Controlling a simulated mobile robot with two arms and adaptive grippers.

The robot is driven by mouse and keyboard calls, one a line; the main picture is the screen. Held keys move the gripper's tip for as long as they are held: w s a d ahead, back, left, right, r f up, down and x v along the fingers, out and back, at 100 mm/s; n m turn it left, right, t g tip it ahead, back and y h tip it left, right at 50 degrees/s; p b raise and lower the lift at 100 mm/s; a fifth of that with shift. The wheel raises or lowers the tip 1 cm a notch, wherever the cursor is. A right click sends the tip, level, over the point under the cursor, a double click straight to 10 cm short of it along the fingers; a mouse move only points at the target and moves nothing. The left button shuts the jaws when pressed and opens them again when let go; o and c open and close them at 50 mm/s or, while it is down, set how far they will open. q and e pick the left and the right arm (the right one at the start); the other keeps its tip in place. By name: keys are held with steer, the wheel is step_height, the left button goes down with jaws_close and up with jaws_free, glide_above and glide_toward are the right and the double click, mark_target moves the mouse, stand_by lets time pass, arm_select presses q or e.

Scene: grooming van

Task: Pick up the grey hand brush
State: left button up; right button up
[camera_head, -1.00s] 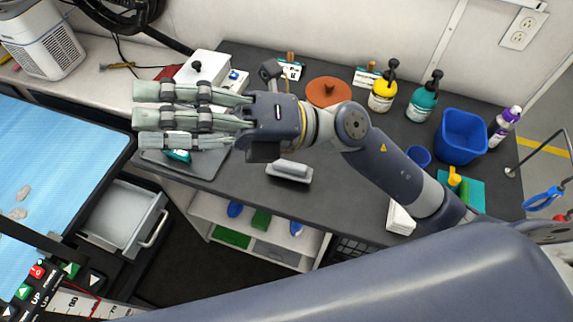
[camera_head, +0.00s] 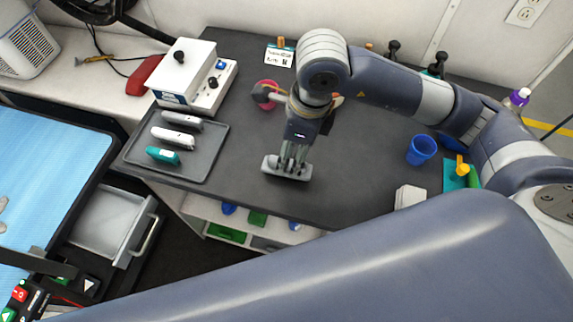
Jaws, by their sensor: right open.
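The grey hand brush (camera_head: 272,169) lies on the dark counter near its front edge. My right gripper (camera_head: 293,160) points down over it, with its fingertips at the brush's upper side. The fingers hide part of the brush's middle and back. The gripper is open. I cannot tell whether the fingers touch the brush. My left gripper is not in view.
A grey tray (camera_head: 180,171) with a teal tool (camera_head: 163,155) and two paler tools is left of the brush. A white box (camera_head: 183,68) stands behind it. A blue cup (camera_head: 421,150) stands to the right. A pink round item (camera_head: 266,92) is behind my wrist.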

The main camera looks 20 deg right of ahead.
mark_target(289, 163)
step_height(289, 163, down, 2)
steer(key=shift+w+a+f, duration=0.1)
steer(key=shift+a, duration=0.05)
steer(key=shift+w+a+f+p, duration=0.1)
steer(key=shift+w+f+p, duration=0.05)
steer(key=shift+f+p, duration=0.4)
steer(key=f, duration=0.2)
steer(key=f+p, duration=0.1)
steer(key=shift+w+a+f, duration=0.2)
steer(key=shift+w+f, duration=0.05)
steer(key=shift+f, duration=0.35)
steer(key=shift+w, duration=0.1)
steer(key=shift+c, duration=0.5)
steer(key=c, duration=1.1)
